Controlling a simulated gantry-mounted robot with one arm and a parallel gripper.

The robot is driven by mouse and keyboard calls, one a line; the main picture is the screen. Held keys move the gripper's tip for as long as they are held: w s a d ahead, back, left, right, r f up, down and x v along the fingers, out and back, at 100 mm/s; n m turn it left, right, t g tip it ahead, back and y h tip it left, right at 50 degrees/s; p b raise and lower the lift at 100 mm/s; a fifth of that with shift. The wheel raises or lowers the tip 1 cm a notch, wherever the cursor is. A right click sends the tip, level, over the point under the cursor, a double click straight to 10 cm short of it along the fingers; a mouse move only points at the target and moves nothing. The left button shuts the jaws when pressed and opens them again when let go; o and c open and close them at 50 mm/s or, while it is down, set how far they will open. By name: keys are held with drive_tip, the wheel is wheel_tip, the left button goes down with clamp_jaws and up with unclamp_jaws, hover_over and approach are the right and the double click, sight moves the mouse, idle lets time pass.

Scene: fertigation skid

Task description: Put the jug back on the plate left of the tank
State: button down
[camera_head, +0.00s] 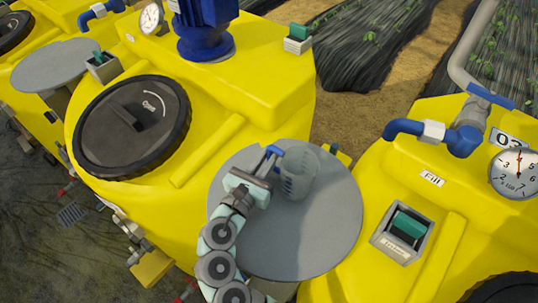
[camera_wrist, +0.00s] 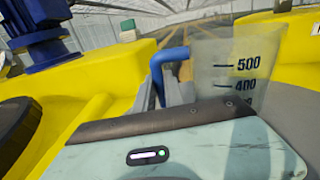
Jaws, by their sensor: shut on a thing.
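The clear jug (camera_head: 299,172) is upright over the round grey plate (camera_head: 325,235) between two yellow tanks in the head view. I cannot tell whether its base touches the plate. My gripper (camera_head: 269,164) is at the jug's left side, shut on its blue handle (camera_head: 276,150). The blue handle (camera_wrist: 160,70) runs down between my fingers. The left tank (camera_head: 130,200) has a black lid; the right tank (camera_head: 350,260) has a "Fill" label.
Another grey plate (camera_head: 50,66) stands at the upper left, with nothing visible on it. A blue motor (camera_head: 205,30) rises from the left tank.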

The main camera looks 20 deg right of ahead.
drive_tip(key=shift+f, duration=0.1)
drive_tip(key=c, duration=1.4)
unclamp_jaws()
drive_tip(key=shift+c, duration=0.2)
drive_tip(key=shift+s+a, duration=0.1)
drive_tip(key=shift+a, duration=0.1)
drive_tip(key=b+v, duration=0.2)
drive_tip(key=v, duration=0.8)
drive_tip(key=shift+s+a, duration=0.15)
drive_tip(key=shift+a, duration=0.05)
drive_tip(key=shift+s+a, duration=0.35)
drive_tip(key=shift+s, duration=0.1)
